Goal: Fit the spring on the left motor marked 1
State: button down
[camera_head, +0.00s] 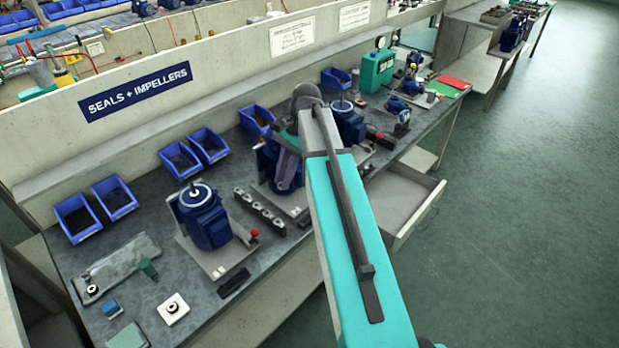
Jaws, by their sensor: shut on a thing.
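Three blue motors stand upright on the bench. The left motor (206,218) is on a grey base plate, with a light disc and a shaft at its top. I cannot read a mark 1 on it, and no spring is discernible on its shaft. The middle motor (267,165) is partly covered by my arm. The right motor (347,122) stands beyond my arm. My arm reaches from the bottom of the view to the middle motor. My gripper's fingers and anything in them are hidden behind the arm. I cannot make out the spring.
A grey tray (125,262) and a white square block (173,309) lie at the bench's near left. A rail with several small parts (260,212) lies right of the left motor. Blue bins (114,198) line the back. An open drawer (410,205) juts out right of my arm.

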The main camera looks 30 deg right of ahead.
jog(key=w+a+r+n+g+p, duration=0.1)
jog(key=w+a+r+n+p, duration=0.1)
jog(key=a+r, duration=0.2)
jog(key=w+a+r+n+p, duration=0.2)
jog(key=a+r+n+p, duration=0.1)
jog(key=a, duration=0.6)
jog(key=shift+w+r+g+h, duration=0.15)
jog(key=shift+r+g+h, duration=0.25)
jog(key=shift+r, duration=0.35)
jog(key=shift+a, duration=0.1)
